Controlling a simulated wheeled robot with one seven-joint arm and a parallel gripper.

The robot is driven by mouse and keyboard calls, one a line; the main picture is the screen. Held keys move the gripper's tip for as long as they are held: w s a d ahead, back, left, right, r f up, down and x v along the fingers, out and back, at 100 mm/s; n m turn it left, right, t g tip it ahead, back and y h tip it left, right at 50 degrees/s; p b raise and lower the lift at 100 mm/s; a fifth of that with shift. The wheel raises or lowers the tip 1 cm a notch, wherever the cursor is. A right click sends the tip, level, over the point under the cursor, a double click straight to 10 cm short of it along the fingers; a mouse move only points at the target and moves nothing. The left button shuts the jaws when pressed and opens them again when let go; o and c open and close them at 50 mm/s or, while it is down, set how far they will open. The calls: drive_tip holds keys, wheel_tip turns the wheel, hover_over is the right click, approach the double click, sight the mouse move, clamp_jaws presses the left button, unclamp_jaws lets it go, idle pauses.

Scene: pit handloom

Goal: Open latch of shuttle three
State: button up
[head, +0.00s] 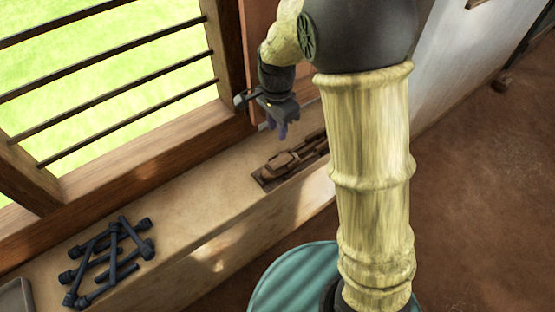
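A dark brown wooden piece (293,160), which looks like one or more shuttles in a shallow holder, lies on the pale ledge. Its right part is partly hidden behind my arm. I cannot tell which shuttle is number three, and no latch is clear at this size. My gripper (277,128) hangs above and a little behind the wooden piece, near the window frame, apart from it. Its small purple-tinted fingertips point down. Nothing shows held in it, and the finger gap is too small to read.
A barred window with a wooden frame (120,160) runs behind the ledge (205,215). Several dark rods with knobbed ends (113,243) lie in a pile on the left part of the ledge. A grey tray (14,300) is at the lower left corner. The ledge between is clear.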

sight(277, 163)
wheel_tip(277, 163, down, 15)
drive_tip(key=shift+r+b, duration=0.1)
drive_tip(key=shift+b, duration=0.65)
clamp_jaws()
